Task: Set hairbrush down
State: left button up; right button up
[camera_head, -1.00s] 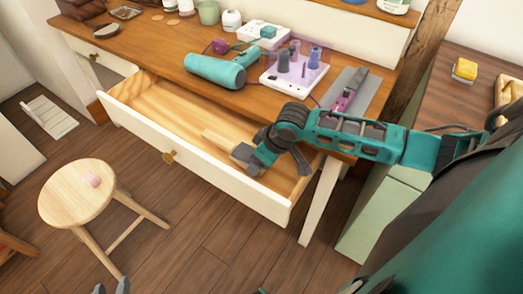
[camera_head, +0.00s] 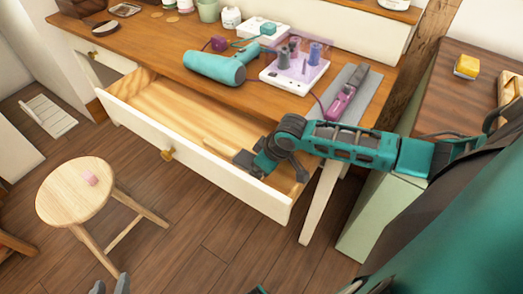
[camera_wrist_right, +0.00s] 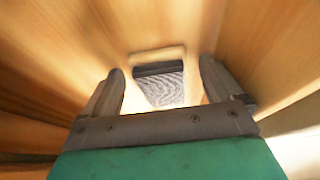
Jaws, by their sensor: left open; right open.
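The hairbrush, by its look a light wooden piece (camera_head: 218,146), lies in the open drawer (camera_head: 150,98), partly hidden by my right gripper. My right gripper (camera_head: 250,162) is down inside the drawer at the piece's right end, with its arm reaching over the right side of the drawer. In the right wrist view its two fingers (camera_wrist_right: 160,92) are spread apart. Between and beyond them shows a wood-edged piece with a dark band and a grey textured patch (camera_wrist_right: 162,80); I cannot tell its contact with the fingers. My left gripper (camera_head: 110,287) is open and empty at the bottom edge, only its fingertips showing.
On the desktop above the drawer are a teal hair dryer (camera_head: 218,68), a white organiser (camera_head: 296,74) and a purple styling tool (camera_head: 342,100) on a grey mat. A round wooden stool (camera_head: 72,200) stands on the floor in front. The drawer's left half is bare.

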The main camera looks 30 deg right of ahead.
jog(key=shift+r, duration=0.1)
jog(key=shift+r, duration=0.35)
pick_arm(q)
jog(key=s+a+r+p, duration=0.1)
jog(key=p, duration=0.2)
jog(key=shift+a+r+p, duration=0.2)
jog(key=shift+p, duration=0.15)
pick_arm(e)
jog(key=v, duration=1.1)
jog(key=shift+r, duration=0.2)
pick_arm(q)
jog(key=shift+y, duration=0.3)
pick_arm(e)
jog(key=shift+s, duration=0.15)
